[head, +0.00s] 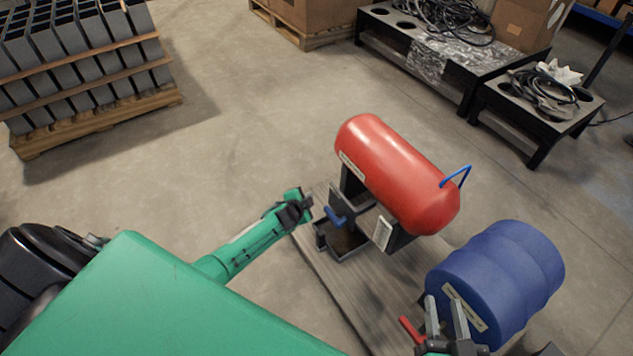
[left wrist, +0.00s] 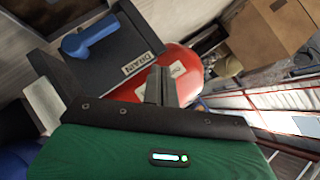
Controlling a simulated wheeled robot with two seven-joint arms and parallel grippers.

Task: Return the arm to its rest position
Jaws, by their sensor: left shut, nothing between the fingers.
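My left gripper (head: 306,206) is shut and empty, at the end of my green arm, just left of a dark box with a blue valve handle (head: 335,215). In the left wrist view the closed fingers (left wrist: 161,86) point toward the red tank (left wrist: 185,70). The blue handle (left wrist: 90,40) and a DRAIN label (left wrist: 138,64) are on the dark box there, apart from the fingers. My right gripper (head: 447,318) is in front of the blue drum, with its two fingers apart. A red handle (head: 411,330) lies just left of it.
The red tank (head: 395,170) rests on dark supports over a wooden board (head: 325,265). The blue drum (head: 510,275) is at its right. A pallet of grey blocks (head: 90,75) stands far left. Black tables (head: 450,75) with cables are at back right. Floor left of the tank is clear.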

